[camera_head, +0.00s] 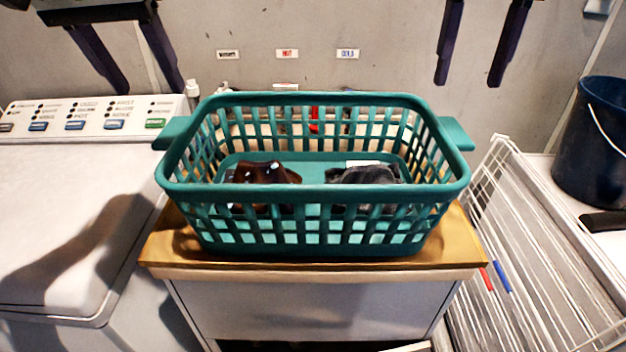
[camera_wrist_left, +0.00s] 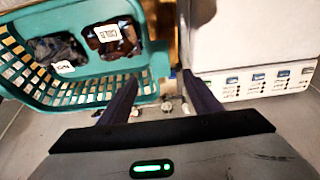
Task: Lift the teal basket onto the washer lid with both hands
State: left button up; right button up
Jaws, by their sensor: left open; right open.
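The teal basket (camera_head: 325,195) stands upright on a wooden-topped cabinet (camera_head: 320,265), with a handle tab on its left (camera_head: 172,133) and right (camera_head: 457,133) ends. A dark brown item (camera_head: 262,175) and a dark grey item (camera_head: 363,176) lie inside it. The washer lid (camera_head: 55,225) is at the left, closed and bare. My left gripper (camera_head: 152,86) is open and empty, above and beyond the left handle. The basket also shows in the left wrist view (camera_wrist_left: 90,92), beyond the fingers. My right gripper (camera_head: 467,84) is open and empty, above and beyond the right handle.
The washer's control panel (camera_head: 95,115) rises behind its lid. A white wire rack (camera_head: 535,250) stands close at the cabinet's right. A dark blue bucket (camera_head: 592,145) sits on a white surface at the far right. Small bottles stand behind the basket near the wall.

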aim_at(175, 127)
pick_arm(q)
jog(key=x, duration=1)
jog(key=shift+w+f, duration=0.1)
jog(key=shift+f, duration=0.05)
pick_arm(e)
notch_tip(175, 127, down, 10)
jog(key=shift+w+f, duration=0.1)
jog(key=shift+f, duration=0.05)
pick_arm(q)
grip_shut()
pick_arm(e)
grip_shut()
